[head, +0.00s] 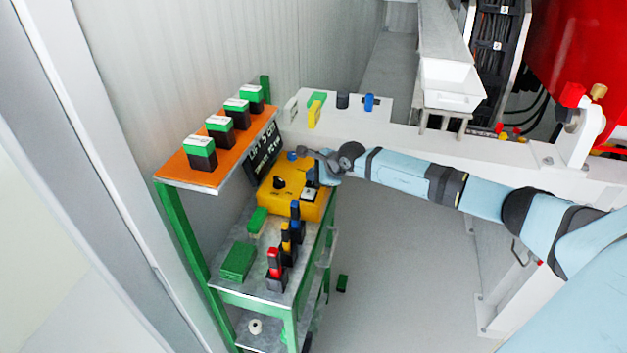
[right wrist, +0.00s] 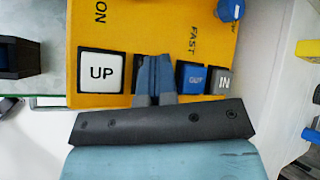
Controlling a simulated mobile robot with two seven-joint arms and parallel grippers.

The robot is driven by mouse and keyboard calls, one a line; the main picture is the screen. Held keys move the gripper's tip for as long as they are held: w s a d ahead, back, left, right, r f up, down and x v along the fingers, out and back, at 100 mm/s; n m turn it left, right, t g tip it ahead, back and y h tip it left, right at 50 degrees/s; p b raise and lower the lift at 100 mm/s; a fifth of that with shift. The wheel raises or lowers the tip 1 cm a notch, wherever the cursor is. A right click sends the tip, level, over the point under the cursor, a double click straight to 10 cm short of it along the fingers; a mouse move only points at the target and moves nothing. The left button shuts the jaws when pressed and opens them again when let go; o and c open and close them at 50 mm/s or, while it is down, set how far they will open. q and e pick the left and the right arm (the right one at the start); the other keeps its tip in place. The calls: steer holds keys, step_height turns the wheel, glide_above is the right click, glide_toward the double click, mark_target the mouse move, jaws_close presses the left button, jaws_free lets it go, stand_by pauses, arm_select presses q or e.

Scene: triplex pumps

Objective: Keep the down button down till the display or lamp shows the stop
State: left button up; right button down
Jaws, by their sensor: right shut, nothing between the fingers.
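The yellow control box (head: 268,201) sits on the top of a green-framed cart. A dark display (head: 265,152) with pale lettering stands behind it; I cannot read it surely. In the right wrist view the box (right wrist: 110,30) carries a white UP button (right wrist: 101,72), a blue OUT button (right wrist: 193,78) and a grey IN button (right wrist: 222,82). My right gripper (right wrist: 154,75) is shut and empty, its fingertips over the spot between UP and OUT. A dark button edge shows there; the rest is hidden, and I cannot tell whether it is pressed. My left gripper is not in view.
An orange shelf (head: 178,170) with several green-and-black blocks overhangs the cart at the left. A white beam (head: 430,141) runs behind my right arm. The grey floor at centre is mostly clear.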

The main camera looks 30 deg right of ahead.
stand_by(0.4)
steer(key=shift+r+p, duration=0.45)
steer(key=shift+r, duration=0.45)
steer(key=shift+r+p, duration=1.2)
steer(key=shift+r, duration=1.35)
